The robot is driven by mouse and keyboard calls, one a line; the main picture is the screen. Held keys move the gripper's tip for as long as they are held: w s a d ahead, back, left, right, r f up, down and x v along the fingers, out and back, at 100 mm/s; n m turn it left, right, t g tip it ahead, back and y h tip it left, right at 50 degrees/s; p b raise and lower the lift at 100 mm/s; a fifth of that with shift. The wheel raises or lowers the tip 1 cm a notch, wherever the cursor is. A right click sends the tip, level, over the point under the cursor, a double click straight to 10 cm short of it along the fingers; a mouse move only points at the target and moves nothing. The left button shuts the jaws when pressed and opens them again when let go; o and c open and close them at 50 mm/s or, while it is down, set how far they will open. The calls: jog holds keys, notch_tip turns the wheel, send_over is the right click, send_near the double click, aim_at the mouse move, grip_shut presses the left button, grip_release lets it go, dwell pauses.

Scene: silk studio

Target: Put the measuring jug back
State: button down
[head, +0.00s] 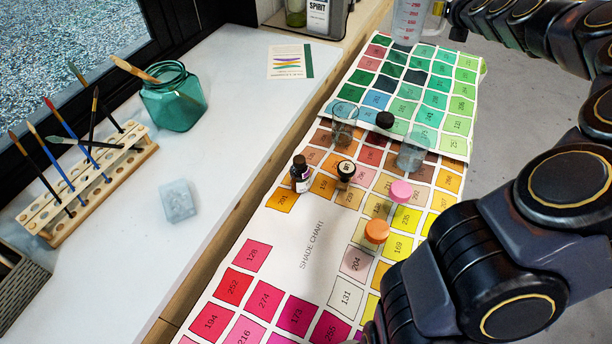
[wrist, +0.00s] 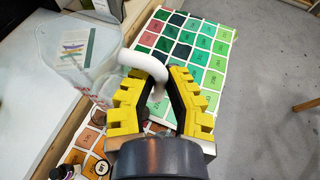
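The measuring jug (head: 408,22) is clear with printed markings and shows at the top of the head view, cut off by the frame edge, over the far end of the shade chart. In the wrist view its clear body (wrist: 75,45) is at the upper left and its thick white handle curves between my fingers. My gripper (wrist: 157,80) has yellow, stepped fingers that look closed on this handle, one on each side. The fingertips are not clear in the head view. I cannot tell whether the jug's base touches the chart.
Two clear glasses (head: 343,125) (head: 413,152), a small dark bottle (head: 301,175), and black, pink (head: 400,191) and orange (head: 376,231) lidded pots stand on the shade chart (head: 310,240). A teal jar (head: 175,100) and brush rack (head: 90,185) stand on the white sill. A spirit bottle (head: 318,15) stands behind.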

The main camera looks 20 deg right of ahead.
notch_tip(320, 180, up, 5)
jog(key=shift+r, duration=0.45)
jog(key=s+a+f+n+y, duration=0.3)
jog(key=s+a+n+y, duration=0.25)
jog(key=a, duration=0.25)
jog(key=s+a+f+n+y, duration=0.35)
jog(key=a+y, duration=0.25)
jog(key=a, duration=0.3)
jog(key=s+a+r+n+g+y, duration=0.35)
jog(key=s+a+n+g, duration=0.25)
jog(key=s+a, duration=0.2)
jog(key=s+a+r+n+g+y, duration=0.35)
jog(key=s+a+n+g, duration=0.2)
jog(key=s+a, duration=0.3)
notch_tip(320, 180, down, 27)
jog(key=shift+n+t+y, duration=0.25)
jog(key=shift+n+t, duration=0.1)
jog(key=shift+w+d+f, duration=0.25)
jog(key=shift+w+f, duration=1.9)
jog(key=shift+w, duration=0.2)
jog(key=shift+w+d+f, duration=0.3)
jog(key=shift+w+f, duration=1.8)
jog(key=shift+w, duration=0.3)
jog(key=shift+w+d+f, duration=0.25)
jog(key=shift+w+f, duration=1.9)
jog(key=shift+w, duration=0.2)
